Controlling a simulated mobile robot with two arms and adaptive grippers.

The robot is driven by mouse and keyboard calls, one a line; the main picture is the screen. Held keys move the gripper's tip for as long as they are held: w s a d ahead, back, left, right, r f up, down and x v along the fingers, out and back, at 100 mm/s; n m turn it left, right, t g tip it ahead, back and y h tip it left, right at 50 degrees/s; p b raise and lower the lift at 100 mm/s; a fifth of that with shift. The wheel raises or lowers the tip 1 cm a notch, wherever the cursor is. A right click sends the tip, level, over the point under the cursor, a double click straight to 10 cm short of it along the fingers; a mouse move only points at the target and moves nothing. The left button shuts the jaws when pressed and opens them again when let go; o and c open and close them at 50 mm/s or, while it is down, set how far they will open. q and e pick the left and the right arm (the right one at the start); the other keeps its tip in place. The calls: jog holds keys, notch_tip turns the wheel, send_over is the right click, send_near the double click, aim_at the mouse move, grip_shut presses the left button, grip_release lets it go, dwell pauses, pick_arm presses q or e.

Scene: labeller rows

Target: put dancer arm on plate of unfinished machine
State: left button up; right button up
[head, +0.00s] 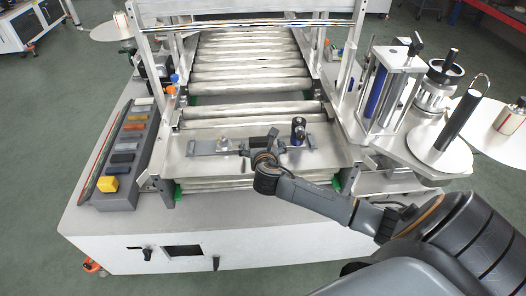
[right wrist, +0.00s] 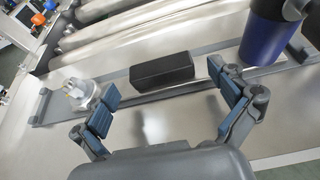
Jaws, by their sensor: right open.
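What seems to be the dancer arm is a flat grey bar (head: 204,147) lying on a bare metal surface in front of the rollers. It carries a silver knob (right wrist: 80,92) at its left, a dark block (right wrist: 162,70) at its middle and an upright blue roller (head: 298,130) at its right. My right gripper (right wrist: 168,100) is open just in front of the dark block, its fingers apart and nothing between them. A metal plate (head: 425,160) at the machine's right side bears a blue-roller unit and spindles. I cannot tell which machine is unfinished. My left gripper is not in view.
A grey rack (head: 112,198) with several coloured blocks, one yellow (head: 108,184), stands on the machine's left. A roller conveyor (head: 248,75) runs to the back between metal side frames. The white machine top (head: 120,222) is mostly clear at front left.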

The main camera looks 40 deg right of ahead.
jog(key=v, duration=1.1)
jog(key=s+a+f+m+g+y, duration=0.1)
jog(key=a+f+m+y, duration=0.2)
jog(key=a+f+m, duration=0.45)
jog(key=a+f+m+y, duration=0.3)
jog(key=f+m, duration=0.2)
jog(key=f, duration=0.5)
jog(key=s+d+f+m+g, duration=0.1)
jog(key=s+f+m+g, duration=0.25)
jog(key=s+f, duration=0.8)
jog(key=s+d+f+m+g, duration=0.15)
jog(key=s+f+m, duration=0.5)
jog(key=f, duration=0.75)
jog(key=s+a+f+m+g, duration=0.1)
jog(key=s+f, duration=0.3)
jog(key=s, duration=0.7)
jog(key=s+a+f+m+g+y, duration=0.1)
jog(key=s+f+m+g, duration=0.2)
jog(key=s, duration=0.8)
jog(key=shift+s+f+m, duration=0.25)
jog(key=shift+f+m, duration=0.2)
jog(key=shift+f, duration=0.05)
